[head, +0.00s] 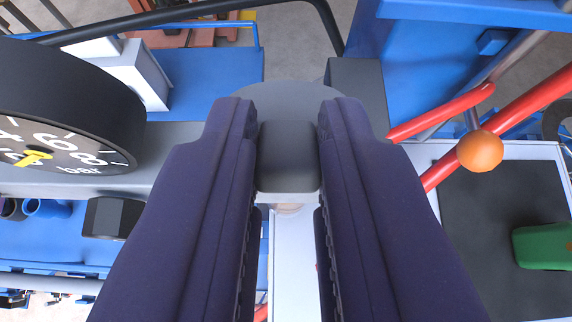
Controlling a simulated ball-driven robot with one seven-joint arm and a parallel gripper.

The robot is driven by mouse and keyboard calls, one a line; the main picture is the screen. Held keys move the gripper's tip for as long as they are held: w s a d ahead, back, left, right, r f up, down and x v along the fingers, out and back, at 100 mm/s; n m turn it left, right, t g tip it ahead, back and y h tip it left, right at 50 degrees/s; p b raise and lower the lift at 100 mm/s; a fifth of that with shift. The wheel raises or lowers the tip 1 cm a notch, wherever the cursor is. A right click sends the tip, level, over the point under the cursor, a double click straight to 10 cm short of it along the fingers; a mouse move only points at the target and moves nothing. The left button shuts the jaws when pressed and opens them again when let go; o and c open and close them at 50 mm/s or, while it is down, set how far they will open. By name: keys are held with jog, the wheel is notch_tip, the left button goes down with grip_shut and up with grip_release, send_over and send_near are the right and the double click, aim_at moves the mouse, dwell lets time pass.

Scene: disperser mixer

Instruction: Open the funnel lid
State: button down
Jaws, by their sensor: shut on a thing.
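My gripper (287,140) is in the middle of the head view, its two dark purple fingers pointing away from the camera. The fingers are shut on a dark grey block-like handle (287,160), with one finger against each side. The handle joins a rounded grey lid (285,92) just beyond the fingertips, which looks like the funnel lid. Much of the lid's sides is hidden behind the fingers. I cannot tell whether the lid is raised.
A black pressure gauge (62,110) stands close on the left. Red pipes (440,112) and an orange ball knob (480,151) are close on the right. A black pipe (200,12) crosses behind. A green object (542,246) rests on a dark panel (490,215) at lower right.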

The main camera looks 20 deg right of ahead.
aim_at(290, 123)
jog(key=shift+w+d+r, duration=0.15)
jog(key=shift+w+r, duration=0.2)
jog(key=shift+r, duration=0.2)
jog(key=shift+w+d+r, duration=0.1)
jog(key=shift+w+r, duration=0.2)
jog(key=shift+r, duration=0.2)
jog(key=shift+w+d+r+p, duration=0.15)
jog(key=shift+w+r+p, duration=0.2)
jog(key=shift+w, duration=0.2)
jog(key=shift+w+d+r, duration=0.1)
jog(key=shift+w+r, duration=0.05)
jog(key=shift+w, duration=0.3)
jog(key=shift+w+d+r, duration=0.1)
jog(key=shift+w+r, duration=0.05)
jog(key=shift+w, duration=0.25)
jog(key=shift+w+d+r+p, duration=0.1)
jog(key=shift+w+d+p, duration=0.15)
jog(key=shift+w+p, duration=0.4)
jog(key=shift+r+x, duration=0.2)
jog(key=shift+x, duration=0.85)
jog(key=shift+w+f, duration=0.15)
jog(key=shift+w, duration=0.1)
